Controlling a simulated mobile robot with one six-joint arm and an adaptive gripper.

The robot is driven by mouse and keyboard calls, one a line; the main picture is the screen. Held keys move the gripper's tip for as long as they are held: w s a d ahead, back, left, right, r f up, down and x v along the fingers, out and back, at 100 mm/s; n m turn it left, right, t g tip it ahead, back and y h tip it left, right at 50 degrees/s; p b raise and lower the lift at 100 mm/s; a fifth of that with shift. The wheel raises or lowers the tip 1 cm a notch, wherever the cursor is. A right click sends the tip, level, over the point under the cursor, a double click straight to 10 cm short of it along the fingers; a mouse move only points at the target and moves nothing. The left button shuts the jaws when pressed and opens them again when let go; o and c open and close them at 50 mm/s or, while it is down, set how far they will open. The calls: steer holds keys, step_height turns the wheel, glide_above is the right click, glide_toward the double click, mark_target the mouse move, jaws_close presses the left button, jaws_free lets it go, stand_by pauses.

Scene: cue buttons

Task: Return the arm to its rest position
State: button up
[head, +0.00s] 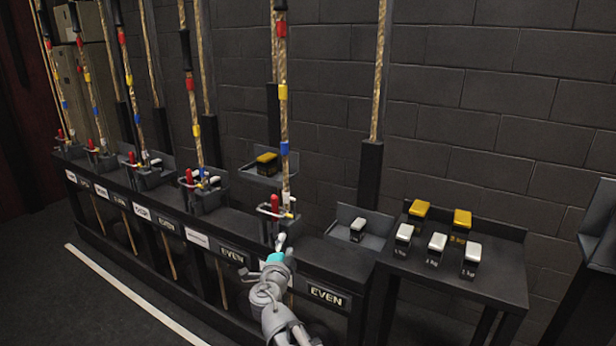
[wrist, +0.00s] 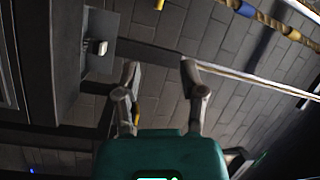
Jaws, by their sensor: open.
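My arm rises from the bottom of the head view, in front of the long dark rail bench (head: 205,243). My gripper (head: 281,243) is beside the bench's front edge, near a rope with a red-handled lever (head: 275,206). In the wrist view my gripper (wrist: 160,68) has its two fingers spread apart with nothing between them. The wrist view is tilted and shows the brick wall beyond the fingers. Whether the gripper touches the lever or the bench cannot be told from the head view.
Several ropes with coloured bands stand along the bench. White-topped and yellow-topped weights (head: 437,243) sit on a side table (head: 480,280) at right. One white-topped weight (head: 357,229) sits in a tray. Floor with a white line (head: 130,292) lies open at front left.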

steer(key=s+d+f+n+g+h, duration=0.1)
steer(key=d+f+g+h, duration=0.3)
steer(key=d, duration=0.6)
steer(key=s+d+f+n+g+h, duration=0.1)
steer(key=d+f+n+g, duration=0.1)
steer(key=d+f+g, duration=0.5)
steer(key=s+d+f+n+g+y, duration=0.4)
steer(key=s+d+n, duration=0.1)
steer(key=s+n, duration=0.15)
steer(key=s+d+f+n+g+y, duration=0.3)
steer(key=s+d+f+n+g, duration=0.1)
steer(key=s+n, duration=0.25)
step_height(320, 180, up, 26)
steer(key=m+p, duration=0.1)
steer(key=p, duration=2.5)
steer(key=shift+s+t, duration=0.15)
steer(key=shift+t, duration=0.15)
